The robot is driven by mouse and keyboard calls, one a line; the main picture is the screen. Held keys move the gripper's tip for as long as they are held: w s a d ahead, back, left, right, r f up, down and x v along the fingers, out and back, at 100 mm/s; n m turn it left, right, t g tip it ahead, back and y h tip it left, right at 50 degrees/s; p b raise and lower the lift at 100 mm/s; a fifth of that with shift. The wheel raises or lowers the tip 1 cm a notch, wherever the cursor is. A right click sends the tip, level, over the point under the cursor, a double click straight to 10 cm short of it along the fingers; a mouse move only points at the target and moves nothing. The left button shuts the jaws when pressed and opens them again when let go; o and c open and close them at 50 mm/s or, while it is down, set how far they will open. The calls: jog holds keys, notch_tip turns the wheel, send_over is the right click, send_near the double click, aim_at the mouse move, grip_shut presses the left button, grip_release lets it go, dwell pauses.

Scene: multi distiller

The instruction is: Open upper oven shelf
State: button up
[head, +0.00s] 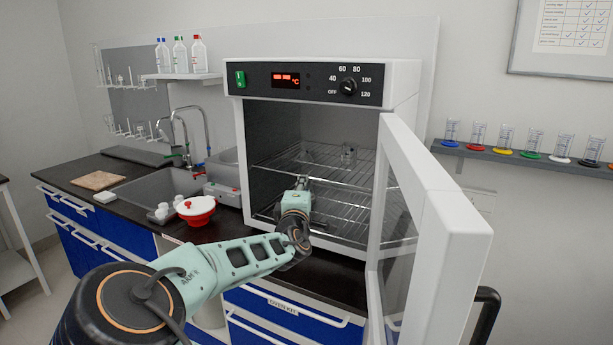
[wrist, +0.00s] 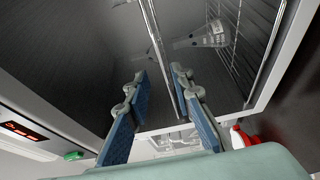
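The oven (head: 320,80) has its door (head: 440,220) swung wide open to the right. Inside it the upper wire shelf (head: 275,165) carries clear glassware (head: 348,153). My gripper (head: 303,183) is at the front edge of this shelf. In the wrist view my gripper (wrist: 160,75) is open, its two blue-padded fingers apart. A thin metal rail (wrist: 165,60), which looks like the shelf's front bar, runs between the fingers, with visible gaps beside it. A glass flask (wrist: 205,38) shows beyond the rail. The fingertips are small in the head view.
A lower wire shelf (head: 335,212) lies below the upper one. The open door bounds the right side. A red and white bowl (head: 196,209) stands on the dark counter to the left, near the sink (head: 160,185). A rack of glassware (head: 520,155) hangs on the right wall.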

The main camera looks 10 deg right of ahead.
jog(key=x, duration=0.8)
jog(key=shift+w+d+p, duration=0.15)
jog(key=shift+w+p, duration=0.15)
jog(key=shift+p, duration=0.05)
grip_shut()
